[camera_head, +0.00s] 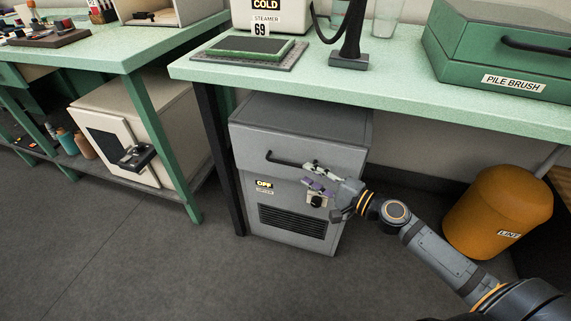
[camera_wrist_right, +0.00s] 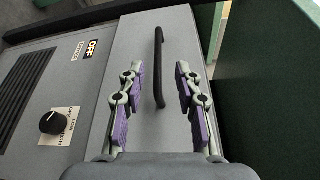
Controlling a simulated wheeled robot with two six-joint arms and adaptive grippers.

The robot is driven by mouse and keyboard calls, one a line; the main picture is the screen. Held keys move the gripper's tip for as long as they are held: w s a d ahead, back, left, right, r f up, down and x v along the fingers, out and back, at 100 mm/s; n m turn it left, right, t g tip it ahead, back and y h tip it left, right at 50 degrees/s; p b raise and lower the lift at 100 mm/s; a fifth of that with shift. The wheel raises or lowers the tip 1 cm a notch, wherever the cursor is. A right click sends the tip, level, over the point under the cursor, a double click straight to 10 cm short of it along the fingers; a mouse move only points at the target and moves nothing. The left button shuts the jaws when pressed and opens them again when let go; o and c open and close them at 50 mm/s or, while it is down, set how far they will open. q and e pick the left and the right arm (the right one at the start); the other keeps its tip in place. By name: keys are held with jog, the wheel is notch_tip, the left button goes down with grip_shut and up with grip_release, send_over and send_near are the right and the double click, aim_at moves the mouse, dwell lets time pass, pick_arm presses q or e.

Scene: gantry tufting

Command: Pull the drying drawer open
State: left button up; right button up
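The drying drawer (camera_head: 258,140) is the upper front of a grey cabinet under the green bench, and it looks closed. Its black bar handle (camera_head: 283,160) runs across the front and is partly behind my gripper in the head view. In the right wrist view the handle (camera_wrist_right: 159,65) lies between the two fingers as seen, against the plain grey drawer front (camera_wrist_right: 140,40). My right gripper (camera_head: 309,175) is open and empty, in front of the drawer near the handle's right end. Its purple-padded fingers are apart from the handle. My left gripper is not in view.
Below the drawer are an OFF sign (camera_head: 264,184), a knob (camera_head: 317,201) and a vent (camera_head: 292,221). An orange LINT bin (camera_head: 500,205) stands right of the cabinet. A dark table leg (camera_head: 219,165) is close on its left. The floor in front is clear.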

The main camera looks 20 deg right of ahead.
aim_at(285, 162)
jog(key=x, duration=1)
jog(key=shift+d+f, duration=0.1)
jog(key=shift+f, duration=0.05)
jog(key=shift+s, duration=0.1)
grip_shut()
